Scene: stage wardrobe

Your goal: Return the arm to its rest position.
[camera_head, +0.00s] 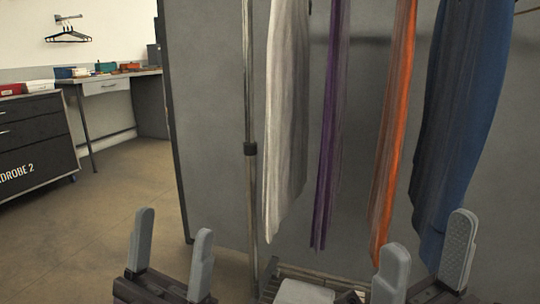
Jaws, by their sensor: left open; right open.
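My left gripper (171,252) is at the bottom left of the head view, its two grey fingers apart and nothing between them. My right gripper (427,264) is at the bottom right, also with its fingers apart and empty. Both point upward in the picture. The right gripper's fingers overlap the lower ends of the orange and blue garments in the picture; whether they touch cannot be told. The rest of both arms is out of the frame.
A white garment (287,110), a purple one (329,130), an orange one (393,130) and a blue one (462,110) hang before a grey panel (210,120). A metal pole (249,100) stands beside them. A dark cabinet (35,140) and a desk (110,78) stand left. Floor between is clear.

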